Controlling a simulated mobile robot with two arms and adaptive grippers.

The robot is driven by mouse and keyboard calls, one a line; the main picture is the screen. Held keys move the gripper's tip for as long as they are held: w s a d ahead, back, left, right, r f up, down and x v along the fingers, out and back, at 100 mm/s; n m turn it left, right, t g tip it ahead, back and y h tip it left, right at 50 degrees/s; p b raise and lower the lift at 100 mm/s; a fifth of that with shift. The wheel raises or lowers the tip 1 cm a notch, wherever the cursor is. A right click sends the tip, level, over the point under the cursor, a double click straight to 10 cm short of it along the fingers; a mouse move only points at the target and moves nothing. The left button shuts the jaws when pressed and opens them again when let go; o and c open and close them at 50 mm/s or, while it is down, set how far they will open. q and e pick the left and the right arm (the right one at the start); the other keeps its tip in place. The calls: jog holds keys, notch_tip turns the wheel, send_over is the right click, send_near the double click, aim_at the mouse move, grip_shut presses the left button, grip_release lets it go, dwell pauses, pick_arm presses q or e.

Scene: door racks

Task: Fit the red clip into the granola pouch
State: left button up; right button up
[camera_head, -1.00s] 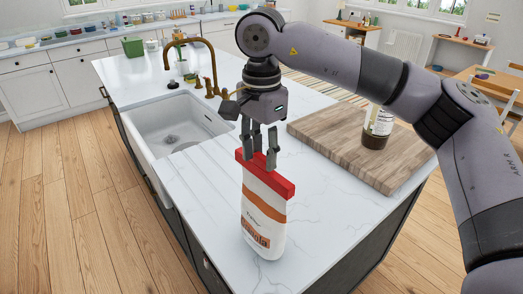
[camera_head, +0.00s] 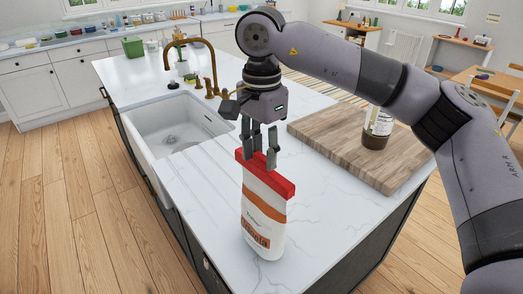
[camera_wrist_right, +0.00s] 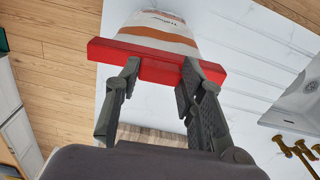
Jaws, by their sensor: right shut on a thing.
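The granola pouch (camera_head: 262,222) stands upright near the front end of the white island counter, white with orange bands. The red clip (camera_head: 283,186) lies across the top of the pouch. My right gripper (camera_head: 259,163) is above the pouch, pointing down, with its fingertips at the clip. In the right wrist view, the fingers (camera_wrist_right: 158,78) are shut on the red clip (camera_wrist_right: 106,52), and the pouch (camera_wrist_right: 160,28) shows just beyond it. How deep the pouch's top edge sits in the clip is hidden. My left gripper is not in view.
A wooden board (camera_head: 335,143) with a brown jar (camera_head: 376,128) on it lies to the right of the pouch. A white sink (camera_head: 180,125) with a brass tap (camera_head: 197,62) is to the left. The counter around the pouch is clear.

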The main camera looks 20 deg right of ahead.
aim_at(262, 157)
jog(key=shift+f+b, duration=1.4)
jog(key=shift+f, duration=0.4)
jog(key=o, duration=1.1)
jog(key=shift+c, duration=0.2)
jog(key=shift+r, duration=0.1)
notch_tip(262, 157, up, 12)
jog(key=shift+f, duration=0.1)
